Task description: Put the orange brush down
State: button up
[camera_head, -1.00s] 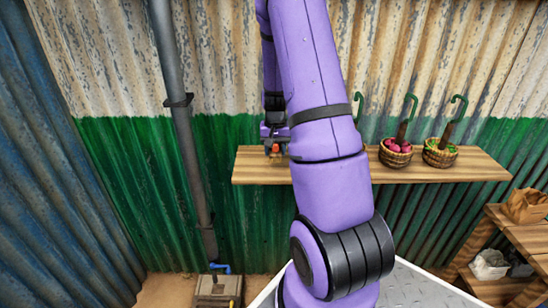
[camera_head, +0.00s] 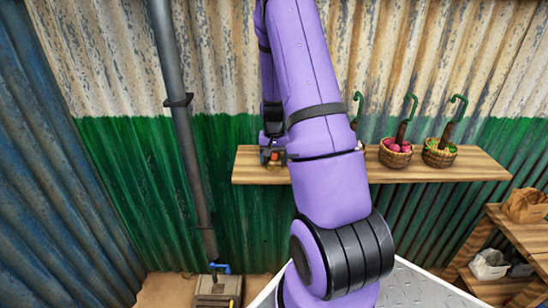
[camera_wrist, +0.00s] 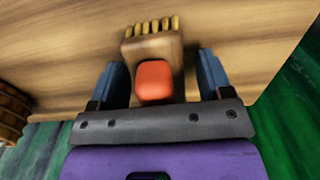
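The orange brush has an orange block (camera_wrist: 154,80), a pale wooden body and a row of yellow bristles. In the wrist view it lies between my gripper's two dark blue fingers (camera_wrist: 163,78), bristles pointing away from the palm. A gap shows between the brush and the right finger; the left finger is very close to it, and I cannot tell whether they touch. The fingers look open. In the head view my gripper (camera_head: 272,152) is at the left end of the wooden shelf (camera_head: 450,172), with a bit of orange (camera_head: 275,155) showing. The brush appears to rest on the shelf.
Two wicker baskets with green hooked handles, one with pink contents (camera_head: 396,155) and one with green (camera_head: 440,154), stand to the right on the shelf. A corrugated wall (camera_head: 240,215) is behind. My arm hides the shelf's middle.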

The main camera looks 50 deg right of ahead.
notch_tip(320, 180, up, 12)
jog(key=shift+a+r, duration=0.1)
jog(key=shift+r, duration=0.15)
jog(key=s+a+r+n+t, duration=0.1)
jog(key=s+a+r+n, duration=0.15)
jog(key=a+r, duration=0.6)
jog(key=s+a+r+n+t, duration=0.2)
jog(key=a+r+n, duration=0.1)
jog(key=a+r, duration=0.55)
jog(key=s+a+r+n+t, duration=0.1)
jog(key=s+a+r+n, duration=0.1)
jog(key=s+a, duration=0.5)
jog(key=s+a+r+n+t, duration=0.1)
jog(key=s+a+r+n, duration=0.1)
jog(key=s+a, duration=0.4)
jog(key=shift+s+a, duration=0.35)
jog(key=shift+s, duration=0.2)
jog(key=shift+r+n, duration=0.1)
jog(key=shift+n, duration=0.15)
